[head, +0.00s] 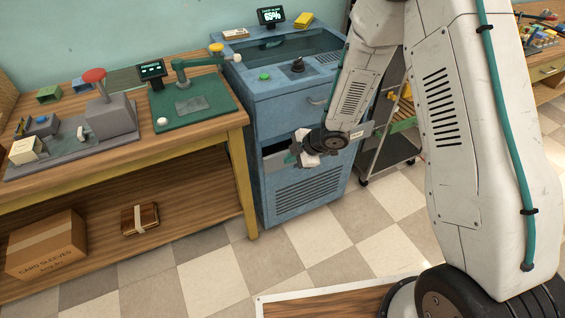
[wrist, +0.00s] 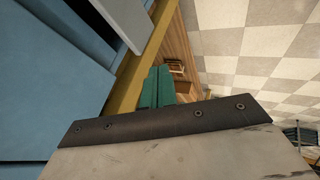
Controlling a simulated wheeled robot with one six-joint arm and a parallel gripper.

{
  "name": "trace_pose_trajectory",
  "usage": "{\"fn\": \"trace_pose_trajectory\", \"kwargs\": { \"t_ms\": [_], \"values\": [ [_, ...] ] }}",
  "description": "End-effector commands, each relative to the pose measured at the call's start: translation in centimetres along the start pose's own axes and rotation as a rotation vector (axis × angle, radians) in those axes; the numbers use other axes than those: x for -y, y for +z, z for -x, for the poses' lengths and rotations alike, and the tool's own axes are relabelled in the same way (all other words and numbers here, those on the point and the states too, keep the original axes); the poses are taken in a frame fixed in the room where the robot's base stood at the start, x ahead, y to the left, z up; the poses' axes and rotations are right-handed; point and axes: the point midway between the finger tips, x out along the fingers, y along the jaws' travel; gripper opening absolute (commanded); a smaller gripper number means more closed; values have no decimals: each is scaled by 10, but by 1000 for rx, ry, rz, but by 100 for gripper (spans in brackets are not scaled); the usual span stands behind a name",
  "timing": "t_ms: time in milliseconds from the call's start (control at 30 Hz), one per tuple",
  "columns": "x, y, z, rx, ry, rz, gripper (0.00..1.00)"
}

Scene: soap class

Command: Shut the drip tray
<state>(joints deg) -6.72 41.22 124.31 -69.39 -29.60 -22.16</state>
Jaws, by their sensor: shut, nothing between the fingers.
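The blue machine (head: 259,185) stands against the wall, with a dark slot low in its front. The drip tray's grey front panel (head: 279,161) stands out from that slot, so the tray is partly open. In the wrist view, a grey panel edge that looks like the tray front (wrist: 126,22) stands off the blue machine face (wrist: 62,50). My teal fingers (wrist: 157,86) are together and empty, to the side of that panel. I cannot tell whether they touch it.
The wooden workbench (head: 120,182) with a yellow leg stands close on the left, holding a press and a green mat (head: 205,115). A grey wheeled cart (head: 385,160) stands on the right. The checkered floor (head: 325,230) before the machine is clear.

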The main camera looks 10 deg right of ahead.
Motion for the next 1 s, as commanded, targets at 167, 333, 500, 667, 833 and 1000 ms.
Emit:
{"fn": "trace_pose_trajectory", "kwargs": {
  "t_ms": [167, 333, 500, 667, 833, 1000],
  "values": [
    [0, 1, 20, 0, 0, 0, 0],
    [15, 5, 20, 6, 5, -123, 0],
    [26, 12, 19, -5, 95, -707, 0],
    [31, 25, 23, -53, 220, -1380, 0],
    [33, 45, 32, -173, 374, -2061, 0],
    [31, 60, 42, -346, 490, -2546, 0]
  ]
}}
